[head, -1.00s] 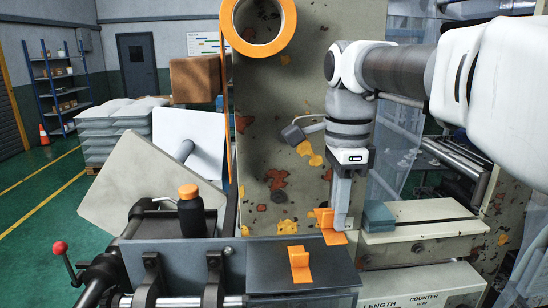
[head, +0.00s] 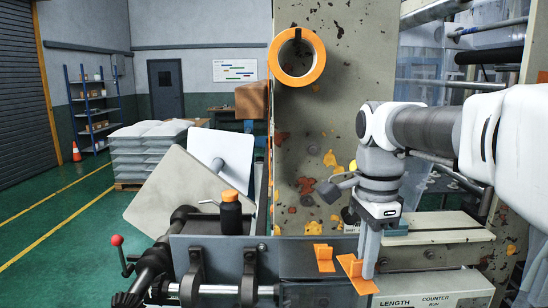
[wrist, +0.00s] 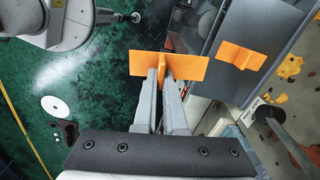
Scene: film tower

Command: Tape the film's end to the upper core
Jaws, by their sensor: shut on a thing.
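The upper core is an orange ring (head: 297,57) mounted high on the paint-chipped upright panel (head: 345,100). My gripper (head: 368,268) is shut on an orange tape piece (head: 354,276) by its raised tab. In the wrist view, the fingertips (wrist: 166,75) pinch the tab and the flat piece (wrist: 190,67) spreads to both sides, clear of the dark ledge. A second orange tape piece (head: 323,257) lies on the ledge, and also shows in the wrist view (wrist: 238,56). I cannot make out the film's end.
The dark ledge (wrist: 262,22) lies right of the held tape in the wrist view. A black bottle with an orange cap (head: 230,212) stands left of the panel. Rollers and brackets (head: 250,275) fill the front. Green floor (head: 70,225) is open at left.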

